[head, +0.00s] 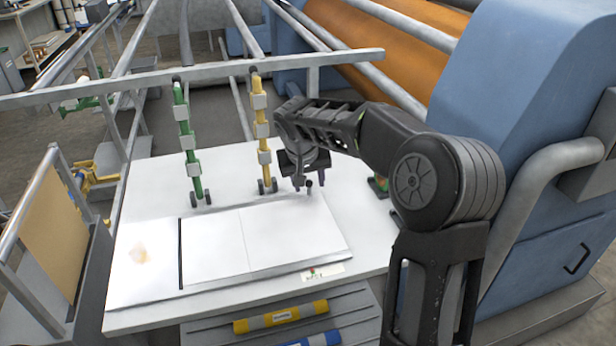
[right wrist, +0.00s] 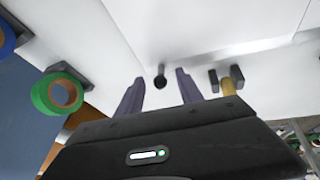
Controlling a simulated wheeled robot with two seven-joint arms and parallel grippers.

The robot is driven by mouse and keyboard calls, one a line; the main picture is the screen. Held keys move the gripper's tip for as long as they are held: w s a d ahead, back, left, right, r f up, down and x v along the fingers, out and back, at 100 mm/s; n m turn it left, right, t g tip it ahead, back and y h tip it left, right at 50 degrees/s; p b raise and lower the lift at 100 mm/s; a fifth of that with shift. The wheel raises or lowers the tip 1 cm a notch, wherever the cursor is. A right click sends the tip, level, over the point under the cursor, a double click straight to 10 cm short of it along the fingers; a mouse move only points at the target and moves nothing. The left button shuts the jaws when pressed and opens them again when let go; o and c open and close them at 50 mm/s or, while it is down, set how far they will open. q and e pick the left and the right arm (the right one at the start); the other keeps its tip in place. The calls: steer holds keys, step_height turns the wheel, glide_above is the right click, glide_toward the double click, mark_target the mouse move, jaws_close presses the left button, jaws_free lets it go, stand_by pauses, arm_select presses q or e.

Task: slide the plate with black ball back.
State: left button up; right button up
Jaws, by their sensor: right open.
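A white plate (head: 295,235) lies flat on the white table as the right part of a row of white panels. A small black ball (head: 308,184) on a short stem stands near its far right edge. My right gripper (head: 309,179) is open and points down at the ball. In the right wrist view the black ball (right wrist: 160,72) shows between the two purple-grey fingers, with a gap on each side. I cannot tell whether the fingertips reach down to its height. My left gripper is not in view.
A yellow post (head: 261,115) and a green post (head: 184,130) with dark wheels stand just behind the panels. A blue machine (head: 500,70) with an orange roller rises at right. In the right wrist view a green tape roll (right wrist: 58,94) is beside the gripper.

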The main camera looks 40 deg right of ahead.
steer(key=shift+c, duration=0.4)
jaws_close()
stand_by(0.8)
steer(key=shift+d, duration=0.1)
steer(key=shift+s+d, duration=0.25)
steer(key=shift+d, duration=0.35)
steer(key=shift+s+d, duration=0.2)
steer(key=shift+d, duration=0.45)
steer(key=shift+s+d, duration=0.25)
steer(key=shift+d, duration=0.35)
steer(key=shift+r, duration=0.1)
steer(key=shift+s+d, duration=0.15)
steer(key=shift+d, duration=0.4)
steer(key=shift+o, duration=0.4)
jaws_free()
